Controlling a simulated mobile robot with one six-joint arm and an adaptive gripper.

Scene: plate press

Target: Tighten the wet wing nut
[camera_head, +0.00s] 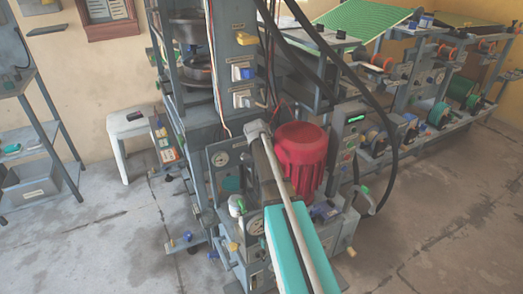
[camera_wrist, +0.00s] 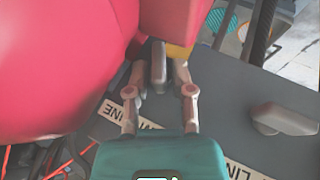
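In the wrist view, my gripper (camera_wrist: 160,74) points away from the camera with its two fingers apart. A narrow grey upright piece (camera_wrist: 158,62), possibly a wing nut, stands between the fingertips. Gaps seem to show on both sides of it, so the fingers look open around it. A second grey wing-shaped piece (camera_wrist: 284,120) sits on the grey panel to the right, clear of the fingers. I cannot tell which piece is wet. In the head view, my gripper and both grey pieces cannot be made out among the machinery.
A large red motor (camera_head: 301,155) stands in the machine; a red rounded body (camera_wrist: 60,70) fills the wrist view's left, close to the fingers. The grey panel (camera_wrist: 235,95) bears labels. Black hoses (camera_head: 345,75) hang nearby. Floor (camera_head: 445,225) is clear at the right.

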